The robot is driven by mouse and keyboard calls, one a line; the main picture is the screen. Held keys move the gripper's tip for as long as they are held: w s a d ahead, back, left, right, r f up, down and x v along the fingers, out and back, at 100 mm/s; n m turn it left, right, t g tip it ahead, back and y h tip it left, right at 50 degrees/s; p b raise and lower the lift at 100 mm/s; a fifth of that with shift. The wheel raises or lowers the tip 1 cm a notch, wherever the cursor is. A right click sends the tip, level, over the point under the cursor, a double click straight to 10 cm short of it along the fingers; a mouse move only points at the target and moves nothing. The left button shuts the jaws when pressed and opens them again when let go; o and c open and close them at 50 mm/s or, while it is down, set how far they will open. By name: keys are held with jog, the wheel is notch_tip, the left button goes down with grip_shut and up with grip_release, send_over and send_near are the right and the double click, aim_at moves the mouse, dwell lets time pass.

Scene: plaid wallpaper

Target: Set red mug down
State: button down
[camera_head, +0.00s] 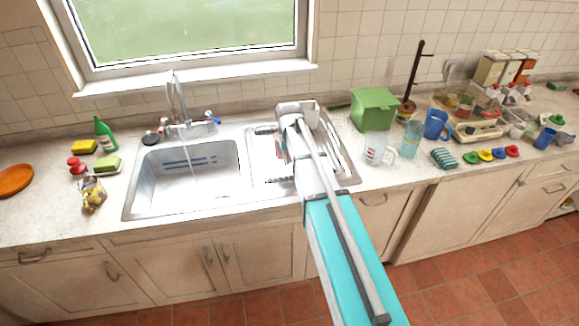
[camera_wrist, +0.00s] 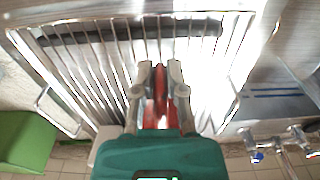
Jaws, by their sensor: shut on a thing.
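My gripper (camera_wrist: 160,72) is shut on the red mug (camera_wrist: 160,112), seen as a narrow red shape between the two fingers in the wrist view. The mug is over the wire dish rack (camera_wrist: 82,70). I cannot tell whether it touches the rack. In the head view a small red part of the mug (camera_head: 278,148) shows just left of my arm. The rest of it and my fingertips are hidden there. The rack (camera_head: 333,140) stands on the drainer, right of the sink.
The sink basin (camera_head: 190,175) with its tap (camera_head: 180,115) is left of the rack. A green box (camera_head: 373,108), a clear measuring jug (camera_head: 376,150) and a blue jug (camera_head: 436,124) stand to the right. The rack's wires look mostly empty in the wrist view.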

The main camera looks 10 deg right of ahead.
jog(key=shift+w+f+b, duration=0.4)
jog(key=shift+f+b, duration=0.1)
jog(key=shift+b, duration=0.05)
notch_tip(320, 180, down, 3)
jog(key=b, duration=0.3)
jog(key=c, duration=0.7)
grip_release()
jog(key=shift+r, duration=0.15)
notch_tip(320, 180, up, 12)
jog(key=p, duration=1.2)
jog(key=shift+s, duration=0.1)
